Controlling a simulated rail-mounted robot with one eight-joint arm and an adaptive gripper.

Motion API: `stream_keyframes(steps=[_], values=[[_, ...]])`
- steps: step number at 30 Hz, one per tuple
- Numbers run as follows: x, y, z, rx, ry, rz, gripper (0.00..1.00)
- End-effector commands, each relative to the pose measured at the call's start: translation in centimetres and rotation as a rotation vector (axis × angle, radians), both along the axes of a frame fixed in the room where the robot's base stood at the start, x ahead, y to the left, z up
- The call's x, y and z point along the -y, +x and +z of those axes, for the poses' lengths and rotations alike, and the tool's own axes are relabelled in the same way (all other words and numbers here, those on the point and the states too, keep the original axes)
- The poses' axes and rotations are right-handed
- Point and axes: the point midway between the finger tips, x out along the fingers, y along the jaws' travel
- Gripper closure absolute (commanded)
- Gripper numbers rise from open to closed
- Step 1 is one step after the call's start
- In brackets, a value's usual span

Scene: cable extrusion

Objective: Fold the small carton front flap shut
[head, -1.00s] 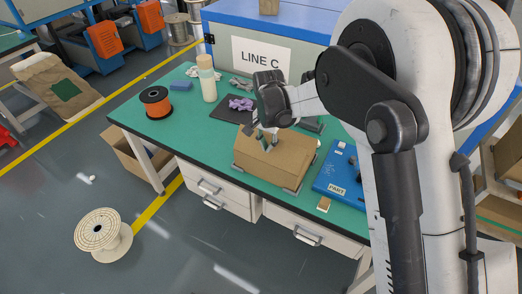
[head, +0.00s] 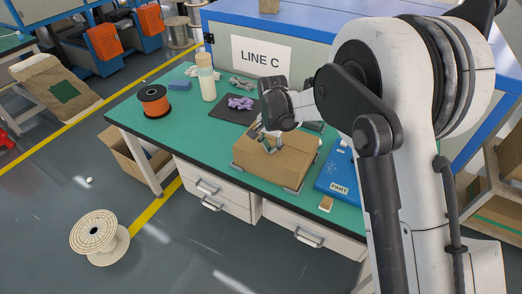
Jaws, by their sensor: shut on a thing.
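The small carton (head: 283,165) is a brown cardboard box on the green table, near its front edge. My gripper (head: 267,146) is over the carton's top left part, pointing down, with its fingers closed at the cardboard. The fingers and the wrist above them cover part of the carton's top, so I cannot make out which flap edge is between them. The carton's front side faces the table's front edge and looks flat; the exact state of the front flap is too small to tell.
A blue PART tray (head: 338,177) lies right of the carton. The blue LINE C cabinet (head: 300,40) closes off the back.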

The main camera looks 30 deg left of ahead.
Motion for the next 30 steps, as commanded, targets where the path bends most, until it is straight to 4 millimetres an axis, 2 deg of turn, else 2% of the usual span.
stream_keyframes(steps=[5,24,30], values=[[0.0,-0.1,0.6,-0.001,0.000,0.001,1.00],[0.0,0.0,8.4,0.000,0.000,0.000,1.00],[0.0,0.0,9.9,0.000,0.000,0.000,1.00]])
